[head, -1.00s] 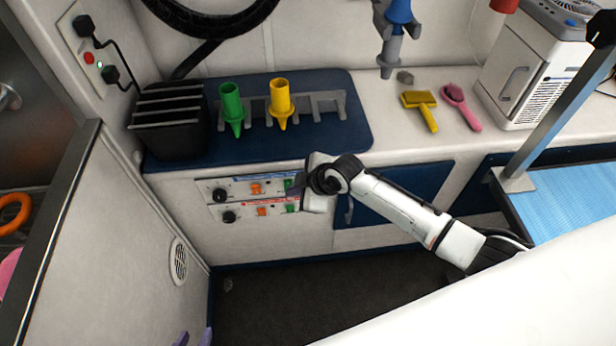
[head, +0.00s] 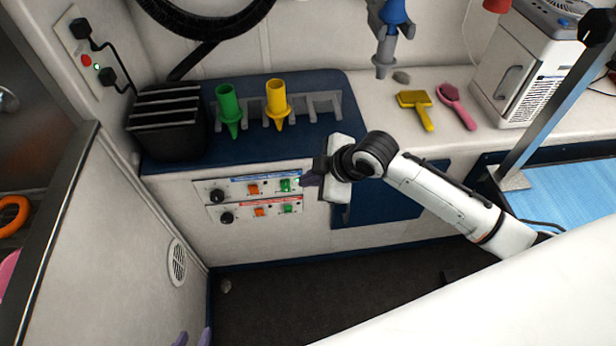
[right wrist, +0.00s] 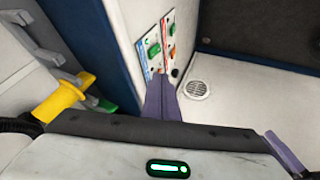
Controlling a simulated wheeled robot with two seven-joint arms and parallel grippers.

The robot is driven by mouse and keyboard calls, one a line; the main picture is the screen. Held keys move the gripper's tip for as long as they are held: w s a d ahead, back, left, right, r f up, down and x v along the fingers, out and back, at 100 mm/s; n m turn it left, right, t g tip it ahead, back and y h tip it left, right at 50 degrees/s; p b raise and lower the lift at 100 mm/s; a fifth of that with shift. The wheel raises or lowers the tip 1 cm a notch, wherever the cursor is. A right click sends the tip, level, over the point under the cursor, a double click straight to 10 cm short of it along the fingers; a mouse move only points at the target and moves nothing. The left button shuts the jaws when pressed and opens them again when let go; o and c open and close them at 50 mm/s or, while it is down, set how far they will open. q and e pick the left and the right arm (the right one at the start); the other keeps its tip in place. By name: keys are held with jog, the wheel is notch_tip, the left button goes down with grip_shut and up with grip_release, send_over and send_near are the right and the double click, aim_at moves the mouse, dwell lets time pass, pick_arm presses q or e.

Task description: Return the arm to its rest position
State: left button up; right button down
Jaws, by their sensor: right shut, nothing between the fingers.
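My right arm comes in from the right in the head view. Its gripper (head: 309,180) is shut and empty, just right of the control panel's upper row (head: 253,187) and in front of the blue cabinet door (head: 390,203). In the right wrist view its purple fingers (right wrist: 162,100) are together, pointing towards the panel's green and orange switches (right wrist: 163,45). Of my left gripper (head: 193,338), only two purple fingertips show at the bottom edge of the head view, apart, with nothing visible between them.
Above the panel, the blue mat holds a black slotted box (head: 168,125), a green nozzle (head: 229,108) and a yellow nozzle (head: 277,100). A yellow brush (head: 415,99) and pink brush (head: 456,105) lie on the counter. A metal post (head: 560,95) stands right. Dark floor below is clear.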

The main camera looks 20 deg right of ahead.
jog(key=s+a+f+m+t, duration=0.1)
jog(key=s+a+f+m, duration=0.15)
jog(key=s+f, duration=0.2)
jog(key=s+a+f+m, duration=0.1)
jog(key=s+f+m, duration=0.2)
jog(key=s, duration=0.3)
jog(key=s+d+f+m, duration=0.1)
jog(key=s+f+m, duration=0.1)
jog(key=s, duration=0.4)
jog(key=s+d+f+m+t+h, duration=0.1)
jog(key=s+d+f+m, duration=0.1)
jog(key=s+m, duration=0.2)
jog(key=shift+s+d+f, duration=0.3)
jog(key=shift+s, duration=0.65)
